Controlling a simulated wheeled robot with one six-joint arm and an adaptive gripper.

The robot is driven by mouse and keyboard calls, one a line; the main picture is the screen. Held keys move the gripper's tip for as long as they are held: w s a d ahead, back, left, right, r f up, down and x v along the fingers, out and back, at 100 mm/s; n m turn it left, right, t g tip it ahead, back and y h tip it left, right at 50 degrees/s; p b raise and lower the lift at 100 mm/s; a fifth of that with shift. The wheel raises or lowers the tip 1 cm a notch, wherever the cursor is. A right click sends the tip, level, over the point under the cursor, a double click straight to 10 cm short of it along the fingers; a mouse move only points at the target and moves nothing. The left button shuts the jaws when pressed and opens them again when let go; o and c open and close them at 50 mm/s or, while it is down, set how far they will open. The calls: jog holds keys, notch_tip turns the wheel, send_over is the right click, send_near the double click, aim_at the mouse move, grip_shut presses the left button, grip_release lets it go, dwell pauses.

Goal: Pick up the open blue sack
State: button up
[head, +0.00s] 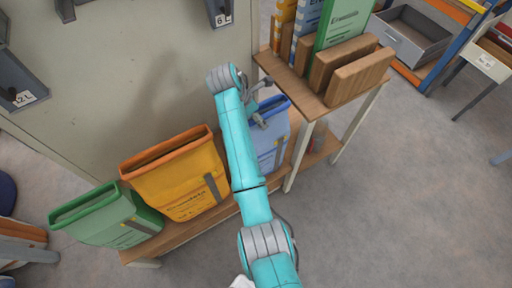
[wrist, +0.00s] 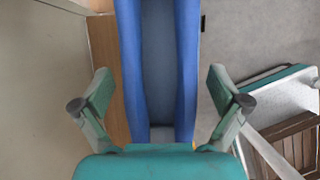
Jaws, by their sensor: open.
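The open blue sack (head: 271,141) stands on the low wooden bench, partly hidden behind my arm in the head view. In the wrist view I look down into the open mouth of the blue sack (wrist: 160,70), whose two long rims run up the picture. My gripper (wrist: 160,95) is open, with one finger on each side of the sack. Both fingers appear apart from the rims. In the head view my gripper (head: 258,98) is over the sack's top, small and partly hidden by my arm.
An orange-yellow sack (head: 185,182) and a green sack (head: 105,218) stand left on the same bench (head: 185,232). A pale wall panel (head: 120,60) stands behind. Floor in front is clear.

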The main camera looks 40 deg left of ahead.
jog(key=shift+f, duration=0.25)
dwell(0.4)
jog(key=c, duration=1.5)
